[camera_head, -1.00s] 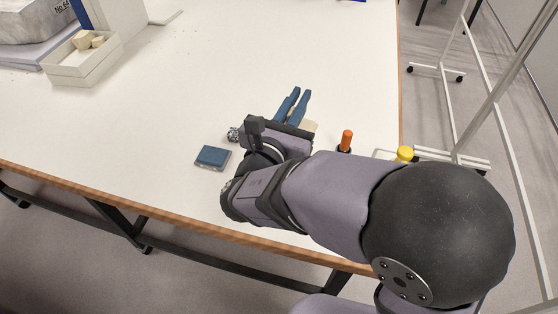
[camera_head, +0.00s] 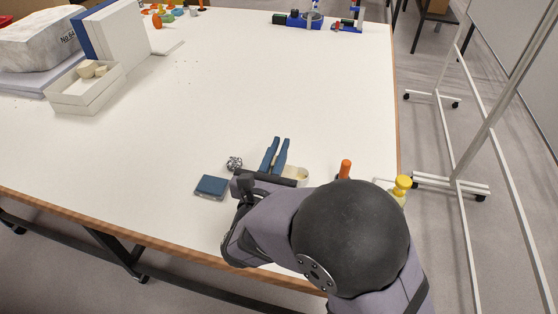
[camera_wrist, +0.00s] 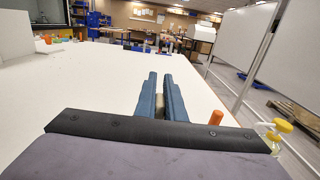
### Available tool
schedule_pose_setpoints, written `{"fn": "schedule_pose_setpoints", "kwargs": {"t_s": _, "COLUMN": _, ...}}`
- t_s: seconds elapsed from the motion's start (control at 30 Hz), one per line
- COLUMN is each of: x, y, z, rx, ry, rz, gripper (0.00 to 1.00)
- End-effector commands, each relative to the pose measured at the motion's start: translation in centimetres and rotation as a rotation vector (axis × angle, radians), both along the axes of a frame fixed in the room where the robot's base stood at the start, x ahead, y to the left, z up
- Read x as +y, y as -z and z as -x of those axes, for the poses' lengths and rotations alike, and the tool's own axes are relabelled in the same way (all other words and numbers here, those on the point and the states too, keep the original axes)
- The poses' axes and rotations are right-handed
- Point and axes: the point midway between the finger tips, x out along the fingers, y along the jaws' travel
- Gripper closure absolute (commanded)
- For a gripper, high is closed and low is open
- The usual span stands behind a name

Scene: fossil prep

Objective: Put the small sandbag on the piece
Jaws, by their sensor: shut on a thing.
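My gripper (camera_head: 275,155) has two blue fingers pointing away over the near part of the table. It is shut on a small beige thing that I take for the small sandbag; it shows partly between the fingers in the wrist view (camera_wrist: 160,103). The fingers hide most of it. A round, speckled grey piece (camera_head: 234,162) lies just left of the fingers. A dark blue square pad (camera_head: 211,187) with a pale edge lies nearer and further left. A pale beige rounded object (camera_head: 298,173) shows right beside the gripper, partly hidden; I cannot tell what it is.
An orange-topped item (camera_head: 345,168) and a yellow-topped bottle (camera_head: 401,188) stand to the right near the table edge. A white box (camera_head: 88,92) with tan lumps stands far left by a wrapped block (camera_head: 38,42). The middle of the white table (camera_head: 270,80) is clear.

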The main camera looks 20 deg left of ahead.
Motion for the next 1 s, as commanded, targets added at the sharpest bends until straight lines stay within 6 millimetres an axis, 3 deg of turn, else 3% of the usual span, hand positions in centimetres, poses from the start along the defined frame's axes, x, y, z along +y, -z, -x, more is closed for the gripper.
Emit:
{"fn": "schedule_pose_setpoints", "kwargs": {"t_s": 0.17, "x": 0.0, "y": 0.5, "z": 0.0, "rx": -0.001, "ry": 0.0, "rz": 0.0, "gripper": 1.0}}
{"fn": "schedule_pose_setpoints", "kwargs": {"t_s": 0.5, "x": 0.0, "y": 3.9, "z": 0.0, "rx": -0.001, "ry": -0.001, "rz": 0.0, "gripper": 1.0}}
{"fn": "schedule_pose_setpoints", "kwargs": {"t_s": 0.97, "x": 0.0, "y": 4.5, "z": 0.0, "rx": -0.002, "ry": 0.0, "rz": -0.002, "gripper": 1.0}}
{"fn": "schedule_pose_setpoints", "kwargs": {"t_s": 1.0, "x": 0.0, "y": 4.6, "z": 0.0, "rx": 0.0, "ry": 0.0, "rz": -0.001, "gripper": 0.88}}
